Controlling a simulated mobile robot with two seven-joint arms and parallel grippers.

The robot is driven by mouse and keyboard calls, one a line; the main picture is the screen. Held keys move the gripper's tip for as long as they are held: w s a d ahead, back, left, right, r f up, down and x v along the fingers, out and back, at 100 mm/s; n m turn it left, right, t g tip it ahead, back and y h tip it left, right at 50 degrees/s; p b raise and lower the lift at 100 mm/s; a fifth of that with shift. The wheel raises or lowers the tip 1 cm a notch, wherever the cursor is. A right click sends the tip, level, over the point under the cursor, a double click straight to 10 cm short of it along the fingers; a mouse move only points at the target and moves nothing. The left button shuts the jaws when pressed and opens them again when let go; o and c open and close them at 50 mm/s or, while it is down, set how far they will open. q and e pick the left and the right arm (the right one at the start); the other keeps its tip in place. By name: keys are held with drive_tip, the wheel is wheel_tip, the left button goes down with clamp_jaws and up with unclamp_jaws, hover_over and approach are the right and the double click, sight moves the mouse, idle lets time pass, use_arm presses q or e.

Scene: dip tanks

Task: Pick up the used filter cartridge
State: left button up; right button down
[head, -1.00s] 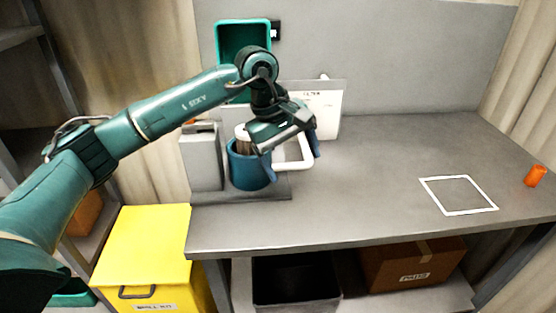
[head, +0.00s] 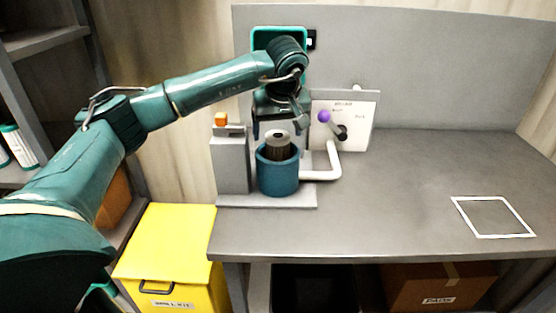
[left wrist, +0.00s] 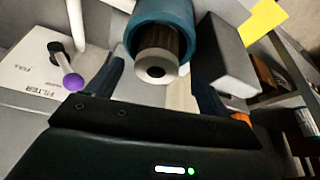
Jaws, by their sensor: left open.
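The used filter cartridge (head: 279,145) stands upright in the open blue housing (head: 278,178), its pale holed end cap and dark pleated side showing above the rim. In the left wrist view the cartridge (left wrist: 157,68) pokes out of the blue housing (left wrist: 165,12), with its cap facing the camera. My left gripper (head: 280,126) is open and empty, pointing down just above the cartridge. In the left wrist view its fingers lie to either side of the cap, apart from it. The cartridge's lower part is hidden in the housing. My right gripper is out of view.
A white pipe (head: 328,172) and a panel with a purple-knobbed lever (head: 324,116) stand right of the housing. A grey box (head: 230,163) with an orange piece on top stands left. A white square outline (head: 493,217) marks the clear bench. A yellow bin (head: 165,250) stands below.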

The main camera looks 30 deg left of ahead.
sight(278, 137)
use_arm(q)
drive_tip(key=x, duration=0.5)
drive_tip(key=shift+w+d+p, duration=0.1)
drive_tip(key=shift+d+p, duration=0.1)
drive_tip(key=shift+p, duration=0.2)
drive_tip(key=shift+r, duration=0.1)
drive_tip(key=shift+c, duration=0.6)
drive_tip(key=c, duration=1.5)
